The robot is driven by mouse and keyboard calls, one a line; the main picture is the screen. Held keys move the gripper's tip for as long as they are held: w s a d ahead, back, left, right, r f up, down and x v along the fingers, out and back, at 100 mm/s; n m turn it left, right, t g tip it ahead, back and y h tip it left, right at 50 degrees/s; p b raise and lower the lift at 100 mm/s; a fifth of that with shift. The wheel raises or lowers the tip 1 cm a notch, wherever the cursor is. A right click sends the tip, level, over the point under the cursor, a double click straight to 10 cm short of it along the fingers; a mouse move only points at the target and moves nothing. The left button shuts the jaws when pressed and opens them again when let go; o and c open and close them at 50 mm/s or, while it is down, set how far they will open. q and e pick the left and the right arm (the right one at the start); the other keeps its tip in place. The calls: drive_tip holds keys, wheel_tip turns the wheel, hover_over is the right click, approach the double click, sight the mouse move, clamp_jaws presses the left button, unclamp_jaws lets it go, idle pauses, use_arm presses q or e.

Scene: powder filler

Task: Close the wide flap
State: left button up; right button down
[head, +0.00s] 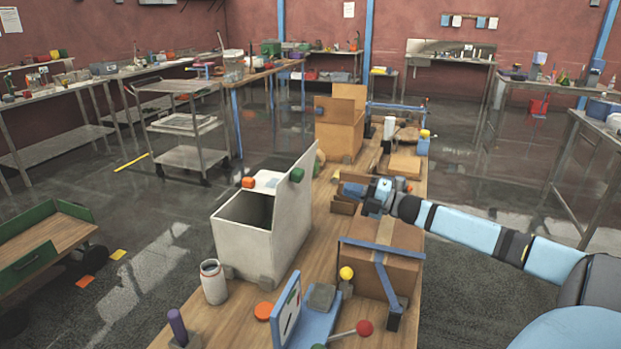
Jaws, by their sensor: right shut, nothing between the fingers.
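A white box (240,245) stands on the wooden bench with its top partly open, showing a dark inside. A wide white flap (291,215) stands raised along the box's right side, with a green knob (297,174) near its top. My left gripper is not in view.
A taped cardboard carton (400,265) with a blue bar frame stands below my right arm. A tan box (338,130) stands farther back.

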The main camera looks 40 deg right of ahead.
sight(303, 175)
drive_tip(key=p+x, duration=0.1)
drive_tip(key=x, duration=0.8)
drive_tip(key=shift+w+a+r+p, duration=0.1)
drive_tip(key=shift+w+a+p, duration=0.1)
drive_tip(key=shift+w+p, duration=0.2)
drive_tip(key=shift+w+a, duration=0.35)
drive_tip(key=shift+w, duration=0.25)
